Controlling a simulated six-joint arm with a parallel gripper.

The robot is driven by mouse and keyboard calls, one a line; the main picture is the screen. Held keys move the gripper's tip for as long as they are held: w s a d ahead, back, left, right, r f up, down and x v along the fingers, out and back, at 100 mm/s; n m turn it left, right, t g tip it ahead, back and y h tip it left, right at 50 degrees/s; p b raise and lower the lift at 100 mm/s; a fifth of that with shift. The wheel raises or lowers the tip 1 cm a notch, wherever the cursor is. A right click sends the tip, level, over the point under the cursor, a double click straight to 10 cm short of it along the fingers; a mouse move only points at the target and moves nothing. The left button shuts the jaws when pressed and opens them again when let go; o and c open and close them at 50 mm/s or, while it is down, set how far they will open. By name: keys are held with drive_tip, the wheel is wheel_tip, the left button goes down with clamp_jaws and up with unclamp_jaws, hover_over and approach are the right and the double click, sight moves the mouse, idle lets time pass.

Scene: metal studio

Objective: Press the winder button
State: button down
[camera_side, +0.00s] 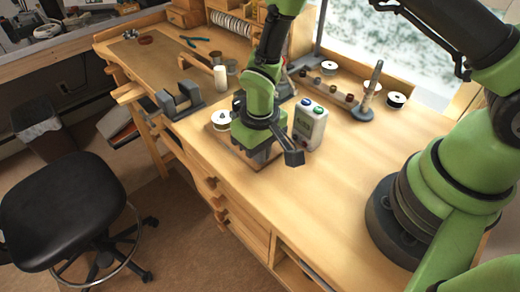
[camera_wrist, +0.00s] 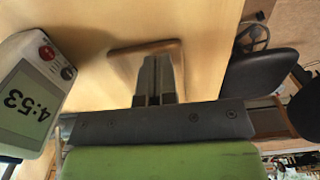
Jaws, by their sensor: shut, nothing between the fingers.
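A white box-shaped device (camera_side: 309,125) with a display stands upright on the bench, just right of my gripper (camera_side: 262,155). My gripper (camera_wrist: 155,68) is shut and empty, over a wooden board (camera_wrist: 118,62). The side view does not show clearly whether the fingertips touch the board.
A white spool (camera_side: 221,119) sits left of my gripper. A wooden rack (camera_side: 335,93) and a grey upright post (camera_side: 372,85) stand behind.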

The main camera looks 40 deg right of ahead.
wheel_tip(320, 180, up, 8)
drive_tip(key=shift+f, duration=0.1)
idle(0.4)
